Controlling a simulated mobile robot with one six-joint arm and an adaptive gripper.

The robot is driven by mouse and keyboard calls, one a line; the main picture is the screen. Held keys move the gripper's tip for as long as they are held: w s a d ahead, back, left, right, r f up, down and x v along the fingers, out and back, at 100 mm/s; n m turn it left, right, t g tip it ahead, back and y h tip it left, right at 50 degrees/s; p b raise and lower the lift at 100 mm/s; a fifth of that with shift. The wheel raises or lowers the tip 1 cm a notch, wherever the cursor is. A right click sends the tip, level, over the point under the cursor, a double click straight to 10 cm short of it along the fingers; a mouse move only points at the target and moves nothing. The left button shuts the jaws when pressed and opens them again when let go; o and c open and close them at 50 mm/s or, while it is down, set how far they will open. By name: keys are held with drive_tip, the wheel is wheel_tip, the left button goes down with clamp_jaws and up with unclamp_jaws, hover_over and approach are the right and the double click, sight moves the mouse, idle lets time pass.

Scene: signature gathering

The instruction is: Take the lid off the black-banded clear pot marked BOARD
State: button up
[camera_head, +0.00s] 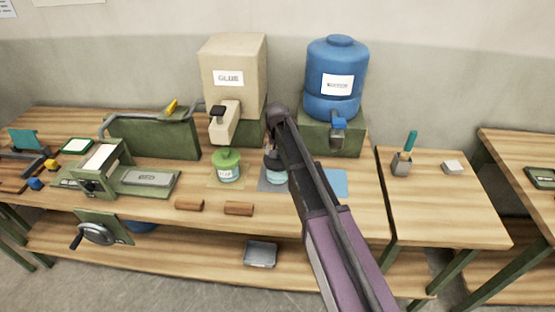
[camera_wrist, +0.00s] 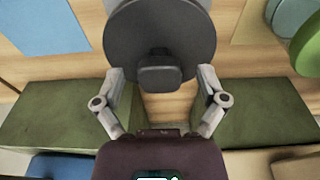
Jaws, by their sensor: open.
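The black-banded clear pot (camera_head: 275,178) stands on the bench, partly hidden behind my arm in the head view; its marking is not readable. Its round black lid (camera_wrist: 160,25) fills the top middle of the wrist view, with a blocky black knob (camera_wrist: 160,78) on it. My gripper (camera_wrist: 160,82) is open, with one finger on each side of the knob and a visible gap on both sides. Whether the fingertips are level with the knob is hard to tell.
A green-lidded pot (camera_head: 228,167) stands close to the left. Behind are a beige GLUE dispenser (camera_head: 232,72) and a blue barrel (camera_head: 336,80) on green stands. Two brown blocks (camera_head: 238,209) lie in front. A blue sheet (camera_head: 336,183) lies to the right, with bare bench beyond.

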idle(0.3)
drive_tip(key=c, duration=1)
drive_tip(key=shift+r, duration=0.2)
drive_tip(key=shift+c, duration=0.2)
wheel_tip(320, 180, up, 3)
drive_tip(key=p, duration=0.3)
drive_tip(key=shift+f, duration=0.1)
drive_tip(key=s+d+r+p, duration=0.1)
drive_tip(key=s+d, duration=0.1)
drive_tip(key=s, duration=0.5)
drive_tip(key=s+d+p, duration=0.1)
drive_tip(key=s+d, duration=0.1)
drive_tip(key=s, duration=0.6)
drive_tip(key=shift+s+r, duration=0.25)
drive_tip(key=shift+r, duration=0.15)
